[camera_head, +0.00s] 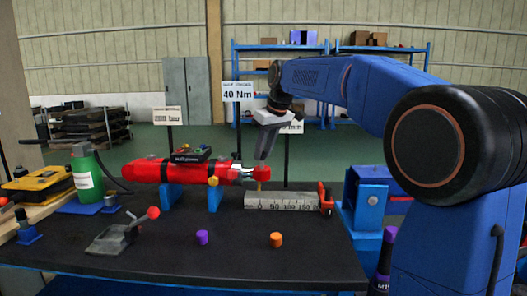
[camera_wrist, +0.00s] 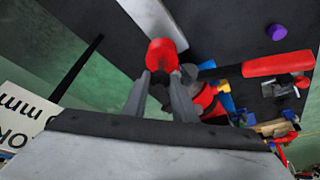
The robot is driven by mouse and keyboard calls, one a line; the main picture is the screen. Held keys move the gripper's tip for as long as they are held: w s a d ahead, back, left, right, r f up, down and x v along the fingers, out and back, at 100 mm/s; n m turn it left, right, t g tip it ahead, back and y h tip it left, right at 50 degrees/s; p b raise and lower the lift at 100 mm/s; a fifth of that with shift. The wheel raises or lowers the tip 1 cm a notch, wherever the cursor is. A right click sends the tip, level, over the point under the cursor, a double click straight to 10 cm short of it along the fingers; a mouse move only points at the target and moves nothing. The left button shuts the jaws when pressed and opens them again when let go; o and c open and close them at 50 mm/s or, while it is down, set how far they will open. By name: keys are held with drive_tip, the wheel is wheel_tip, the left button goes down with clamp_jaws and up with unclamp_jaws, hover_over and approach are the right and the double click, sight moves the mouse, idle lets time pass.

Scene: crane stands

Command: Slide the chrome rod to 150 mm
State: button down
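The chrome rod (camera_head: 247,171) sticks out of the right end of a long red cylinder (camera_head: 150,170), which lies level on two blue supports. A pale scale (camera_head: 280,200) marked from 0 to 150 stands below and right of the rod's end. My gripper (camera_head: 262,158) points down at the rod's end, near the scale's 0 end. In the wrist view its fingers (camera_wrist: 161,75) stand apart around a dark part beside a red knob (camera_wrist: 162,53). Whether they touch it is unclear.
A red piece (camera_head: 326,198) stands at the scale's right end. A red-knobbed lever (camera_head: 117,238), a purple cylinder (camera_head: 202,237) and an orange cylinder (camera_head: 276,239) are on the dark table nearer the camera. A green bottle (camera_head: 88,175) stands left. Signs stand behind the red cylinder.

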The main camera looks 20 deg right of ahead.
drive_tip(key=s+d, duration=0.2)
drive_tip(key=d, duration=0.5)
drive_tip(key=s+d, duration=0.2)
drive_tip(key=d, duration=0.5)
drive_tip(key=shift+s+d, duration=0.2)
drive_tip(key=shift+s, duration=0.1)
drive_tip(key=c, duration=1.5)
unclamp_jaws()
drive_tip(key=shift+o, duration=0.2)
drive_tip(key=v, duration=1.7)
drive_tip(key=shift+r, duration=0.2)
drive_tip(key=shift+s, duration=0.1)
